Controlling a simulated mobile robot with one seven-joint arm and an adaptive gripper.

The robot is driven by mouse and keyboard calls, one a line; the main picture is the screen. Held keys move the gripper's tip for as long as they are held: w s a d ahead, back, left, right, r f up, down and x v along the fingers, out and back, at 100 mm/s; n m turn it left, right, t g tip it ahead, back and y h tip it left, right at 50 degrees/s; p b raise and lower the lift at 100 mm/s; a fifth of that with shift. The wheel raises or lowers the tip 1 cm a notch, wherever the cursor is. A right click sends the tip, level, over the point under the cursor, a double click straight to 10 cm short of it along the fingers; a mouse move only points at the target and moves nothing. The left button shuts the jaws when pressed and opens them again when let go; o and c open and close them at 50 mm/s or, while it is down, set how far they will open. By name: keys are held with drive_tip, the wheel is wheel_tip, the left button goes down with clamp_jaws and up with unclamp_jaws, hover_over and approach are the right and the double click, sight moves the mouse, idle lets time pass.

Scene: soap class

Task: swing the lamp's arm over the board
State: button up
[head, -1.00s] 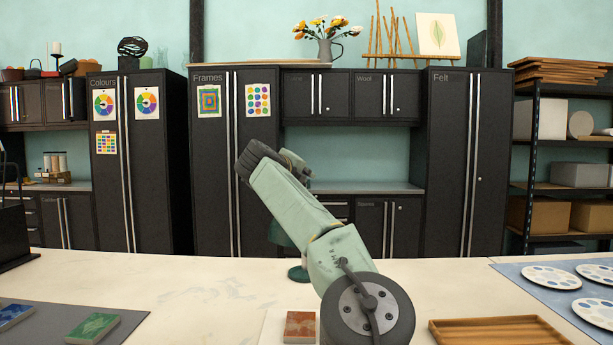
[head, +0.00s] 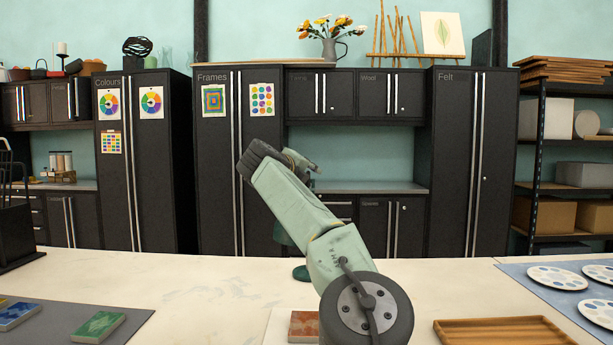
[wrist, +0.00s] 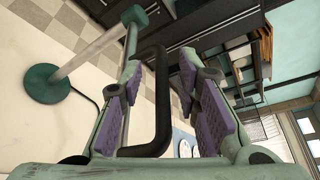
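The lamp is mostly hidden behind my arm in the head view, where its dark green base (head: 302,273) shows on the table. In the wrist view its round green base (wrist: 45,84), cream post and green top joint (wrist: 134,15) show at upper left. A black looped bar (wrist: 162,95), seemingly the lamp arm's handle, lies between the fingers of my gripper (wrist: 165,95). The fingers are apart, with a visible gap on the right side of the bar. A pale board (head: 277,328) with a reddish-brown block (head: 303,326) on it is partly hidden by my arm.
A grey mat (head: 60,322) with a green block (head: 98,327) and a blue block (head: 18,316) lies at left. A wooden tray (head: 505,323) lies at right, near white palettes (head: 557,277) on a blue mat. The table's middle left is clear.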

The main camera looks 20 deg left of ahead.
drive_tip(key=shift+s, duration=0.15)
drive_tip(key=v, duration=1.1)
drive_tip(key=shift+s, duration=0.35)
drive_tip(key=shift+r, duration=0.15)
